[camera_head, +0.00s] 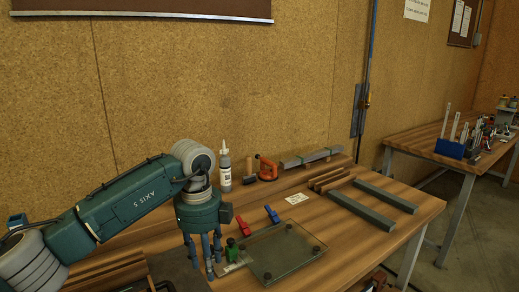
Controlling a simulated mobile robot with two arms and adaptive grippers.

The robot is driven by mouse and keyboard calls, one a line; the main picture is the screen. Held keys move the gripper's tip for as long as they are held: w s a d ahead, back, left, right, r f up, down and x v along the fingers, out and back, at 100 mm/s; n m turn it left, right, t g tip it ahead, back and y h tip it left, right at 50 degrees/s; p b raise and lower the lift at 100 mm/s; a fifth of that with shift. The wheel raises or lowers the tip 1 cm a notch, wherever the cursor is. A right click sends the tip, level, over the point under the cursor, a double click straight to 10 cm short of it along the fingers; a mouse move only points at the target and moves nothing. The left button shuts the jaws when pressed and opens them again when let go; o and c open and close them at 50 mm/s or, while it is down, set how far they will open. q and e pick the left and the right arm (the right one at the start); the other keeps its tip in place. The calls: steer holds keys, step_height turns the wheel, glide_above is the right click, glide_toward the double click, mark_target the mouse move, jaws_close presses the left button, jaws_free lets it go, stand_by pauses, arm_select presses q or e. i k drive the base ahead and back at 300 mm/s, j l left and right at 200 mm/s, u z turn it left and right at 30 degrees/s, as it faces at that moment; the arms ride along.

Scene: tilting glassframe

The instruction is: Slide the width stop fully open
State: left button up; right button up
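My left gripper (203,262) points down at the left side of the bench, just left of a clear glass plate (290,262). Its fingers look apart with a gap between them, and I see nothing held. A small green knob (232,247) stands right beside the fingers at the plate's left edge, with a pale flat piece (229,267) low beside it. I cannot tell for sure which part is the width stop; the gripper may hide some of it. Dark round pads show on the plate. My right gripper is not in view.
A red clamp (243,226) and a blue clamp (272,214) lie behind the plate. A white bottle (225,168) and an orange tool (267,168) stand at the back. Grey bars (371,210) lie to the right. A second table (430,140) stands far right.

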mark_target(231, 250)
steer(key=k+l, duration=0.15)
steer(key=k, duration=0.3)
steer(key=k+l, duration=0.1)
steer(key=k, duration=0.3)
